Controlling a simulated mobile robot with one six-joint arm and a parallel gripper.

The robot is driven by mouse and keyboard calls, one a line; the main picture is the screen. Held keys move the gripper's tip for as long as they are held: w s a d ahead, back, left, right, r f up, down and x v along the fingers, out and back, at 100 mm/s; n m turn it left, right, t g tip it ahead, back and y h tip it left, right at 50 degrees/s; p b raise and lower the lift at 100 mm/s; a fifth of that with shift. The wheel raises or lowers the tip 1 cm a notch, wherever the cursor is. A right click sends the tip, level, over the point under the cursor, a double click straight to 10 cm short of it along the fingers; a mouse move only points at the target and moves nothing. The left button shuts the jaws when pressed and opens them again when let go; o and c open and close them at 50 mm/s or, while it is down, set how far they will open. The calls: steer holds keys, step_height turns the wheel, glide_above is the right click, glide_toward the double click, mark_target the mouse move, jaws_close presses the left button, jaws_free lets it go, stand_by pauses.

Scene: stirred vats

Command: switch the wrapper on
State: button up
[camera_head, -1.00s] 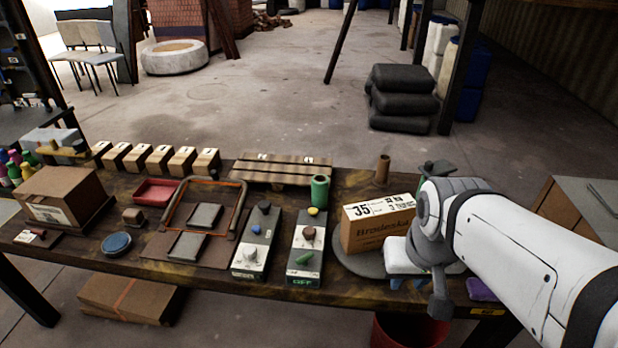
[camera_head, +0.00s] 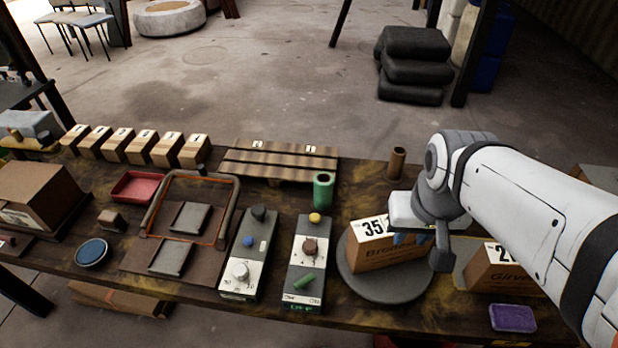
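A grey round turntable (camera_head: 365,287) carries a brown carton marked 35 (camera_head: 370,255). Left of it are two sloping control boxes. The nearer box (camera_head: 292,262) has a yellow button (camera_head: 314,218), a brown knob (camera_head: 309,247) and a green lever (camera_head: 303,283) above lettering too small to read surely. The farther box (camera_head: 262,229) has a black knob (camera_head: 259,213), a blue button (camera_head: 248,241) and a pale dial (camera_head: 240,271). My gripper (camera_head: 408,239), with blue fingertips, hangs at the carton's upper right. Its finger gap is unclear, and so is contact with the carton.
A hinged frame (camera_head: 236,205) with grey plates stands left of the control boxes. A green cup (camera_head: 323,190), slatted pallet (camera_head: 280,163) and brown tube (camera_head: 397,162) stand behind. Another carton (camera_head: 497,268) and a purple block (camera_head: 513,318) are at right.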

steer(key=w+a+f+m+g+y+b, duration=0.1)
steer(key=w+a+f+m+g+b, duration=0.25)
steer(key=a+f, duration=0.3)
steer(key=m+g+y+b, duration=0.1)
steer(key=m+g, duration=0.3)
steer(key=m, duration=0.3)
glide_toward(302, 279)
steer(key=f, duration=0.1)
steer(key=shift+s+a+f+b, duration=0.1)
steer(key=shift+s+f+b, duration=0.2)
steer(key=shift+s+f, duration=0.3)
steer(key=b+x, duration=0.1)
steer(key=x, duration=0.6)
steer(key=shift+w, duration=0.15)
jaws_close()
steer(key=shift+a, duration=0.1)
